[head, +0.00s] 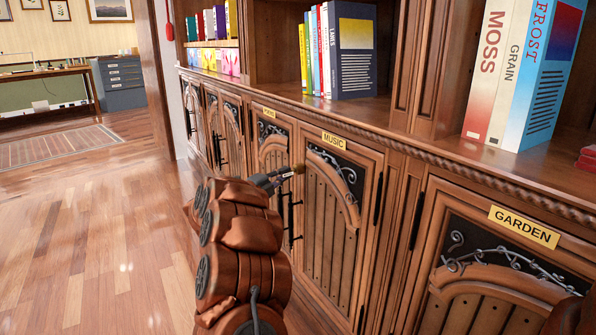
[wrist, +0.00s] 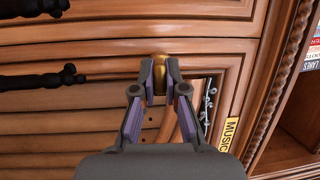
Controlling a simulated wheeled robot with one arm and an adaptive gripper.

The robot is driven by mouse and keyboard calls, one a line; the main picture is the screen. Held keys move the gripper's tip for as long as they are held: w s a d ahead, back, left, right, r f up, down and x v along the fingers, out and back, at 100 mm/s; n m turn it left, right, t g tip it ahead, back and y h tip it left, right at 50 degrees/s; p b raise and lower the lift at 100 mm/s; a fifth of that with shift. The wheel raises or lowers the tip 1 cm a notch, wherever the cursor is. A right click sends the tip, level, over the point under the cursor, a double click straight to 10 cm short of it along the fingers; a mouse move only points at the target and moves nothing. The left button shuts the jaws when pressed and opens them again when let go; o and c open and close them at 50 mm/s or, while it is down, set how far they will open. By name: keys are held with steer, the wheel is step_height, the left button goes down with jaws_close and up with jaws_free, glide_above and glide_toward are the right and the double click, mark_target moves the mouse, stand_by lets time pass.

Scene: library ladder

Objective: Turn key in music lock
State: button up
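The label also shows sideways at the lower right of the wrist view (wrist: 230,134). My gripper (head: 285,174) reaches the upper left side of this door. In the wrist view, my gripper (wrist: 160,75) has its purple-padded fingers closed on both sides of a rounded brass piece, which looks like the key (wrist: 161,69). The brass tip also shows in the head view (head: 299,168). The lock's keyhole and the key's far end are hidden.
Black door handles (head: 291,218) stick out below my gripper; they also show at the left of the wrist view (wrist: 40,78). A garden door (head: 485,270) is at the right. Books (head: 355,50) stand on the shelf above. The wooden floor (head: 90,220) at left is clear.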

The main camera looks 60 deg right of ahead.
steer(key=o, duration=0.5)
steer(key=shift+o, duration=0.2)
steer(key=v, duration=1.2)
steer(key=shift+r, duration=0.1)
